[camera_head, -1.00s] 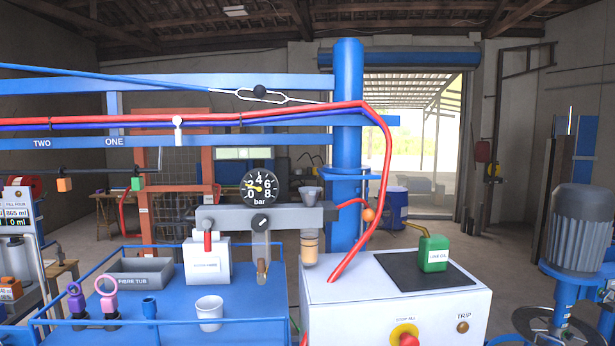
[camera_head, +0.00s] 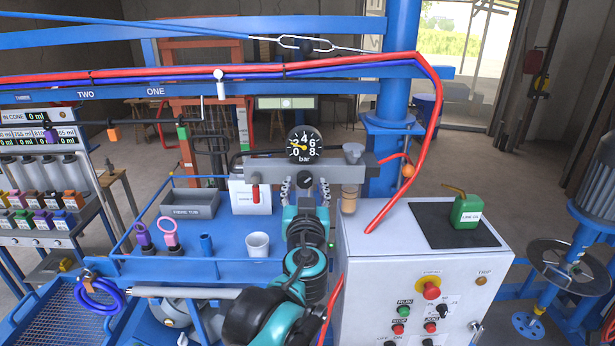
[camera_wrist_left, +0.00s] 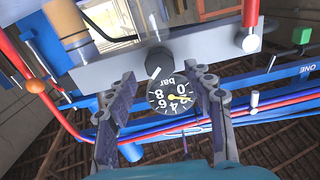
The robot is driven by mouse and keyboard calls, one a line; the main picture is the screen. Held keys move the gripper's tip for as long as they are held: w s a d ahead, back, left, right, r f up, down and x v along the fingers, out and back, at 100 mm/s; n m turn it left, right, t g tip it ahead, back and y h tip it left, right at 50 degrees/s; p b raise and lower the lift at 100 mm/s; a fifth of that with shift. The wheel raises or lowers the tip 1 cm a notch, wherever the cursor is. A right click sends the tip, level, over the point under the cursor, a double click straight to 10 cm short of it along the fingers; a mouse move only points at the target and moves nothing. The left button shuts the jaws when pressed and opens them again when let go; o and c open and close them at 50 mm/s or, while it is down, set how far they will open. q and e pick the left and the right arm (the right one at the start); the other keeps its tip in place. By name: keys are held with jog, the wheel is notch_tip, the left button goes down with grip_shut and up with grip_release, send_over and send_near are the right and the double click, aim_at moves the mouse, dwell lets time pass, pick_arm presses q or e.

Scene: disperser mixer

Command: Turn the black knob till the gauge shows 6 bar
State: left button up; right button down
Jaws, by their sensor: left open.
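The black knob (camera_head: 305,181) is on the front of a grey block, below the round black gauge (camera_head: 305,146). In the left wrist view the knob (camera_wrist_left: 158,60) bears a pale slanted mark. The gauge (camera_wrist_left: 174,94) is upside down there, its yellow needle close to 2 bar. My left gripper (camera_head: 305,187) is open and empty in front of the block, one finger each side of the knob. In the left wrist view my left gripper (camera_wrist_left: 162,78) frames the knob, which lies just beyond the fingertips. Contact cannot be made out. My right gripper is out of view.
A red-handled valve (camera_head: 255,193) hangs left of the knob, and an amber-filled cup (camera_head: 349,200) is to its right. A white cup (camera_head: 257,245) stands on the blue bench. Red hose (camera_head: 405,180) and a white control box (camera_head: 390,265) are on the right.

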aim_at(304, 180)
pick_arm(q)
jog(key=w, duration=0.2)
jog(key=shift+w, duration=0.4)
jog(key=shift+a, duration=0.1)
jog(key=c, duration=1.2)
jog(key=shift+o, duration=0.2)
